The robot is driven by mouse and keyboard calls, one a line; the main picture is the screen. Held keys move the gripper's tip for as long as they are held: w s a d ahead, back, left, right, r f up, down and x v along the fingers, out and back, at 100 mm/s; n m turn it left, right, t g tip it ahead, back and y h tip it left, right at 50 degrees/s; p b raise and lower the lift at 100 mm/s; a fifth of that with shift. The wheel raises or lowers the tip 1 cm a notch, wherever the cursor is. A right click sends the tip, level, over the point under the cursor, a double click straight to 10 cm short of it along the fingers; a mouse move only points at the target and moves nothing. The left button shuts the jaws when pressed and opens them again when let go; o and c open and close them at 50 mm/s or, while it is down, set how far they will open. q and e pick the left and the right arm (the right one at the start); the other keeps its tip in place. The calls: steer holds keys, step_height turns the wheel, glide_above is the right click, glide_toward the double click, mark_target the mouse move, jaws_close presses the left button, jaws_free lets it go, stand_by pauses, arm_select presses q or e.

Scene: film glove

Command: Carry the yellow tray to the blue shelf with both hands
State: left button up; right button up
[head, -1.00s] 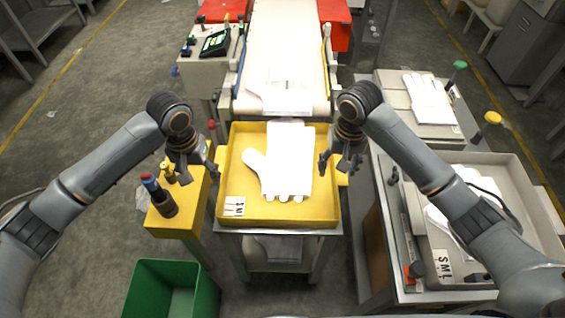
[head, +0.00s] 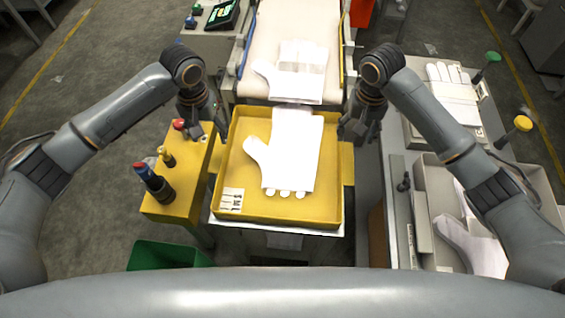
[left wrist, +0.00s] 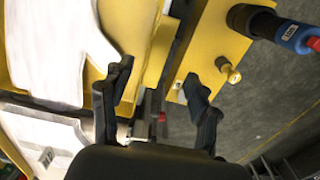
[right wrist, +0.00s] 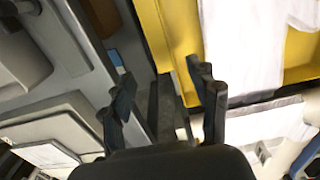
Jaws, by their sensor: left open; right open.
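The yellow tray (head: 325,180) lies level on a small stand in the middle of the head view, with white gloves (head: 290,150) and a small white label card (head: 232,200) in it. Its wall also shows in the right wrist view (right wrist: 155,35). My left gripper (head: 203,128) is open and empty by the tray's left side; in the left wrist view its fingers (left wrist: 157,92) are apart near the tray edge. My right gripper (head: 358,132) is open and empty by the right side; its fingers (right wrist: 163,95) also show apart. I see no blue shelf.
A conveyor (head: 262,60) with a white glove (head: 298,72) ends just behind the tray. A grey bench with bins (head: 425,180) stands right. A green bin (head: 165,255) is front left.

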mark_target(217, 157)
arm_select(q)
step_height(217, 157, down, 12)
steer(key=shift+f, duration=0.2)
arm_select(e)
step_height(217, 157, down, 12)
steer(key=shift+f, duration=0.15)
arm_select(q)
jaws_close()
arm_select(e)
jaws_close()
steer(key=shift+d, duration=0.1)
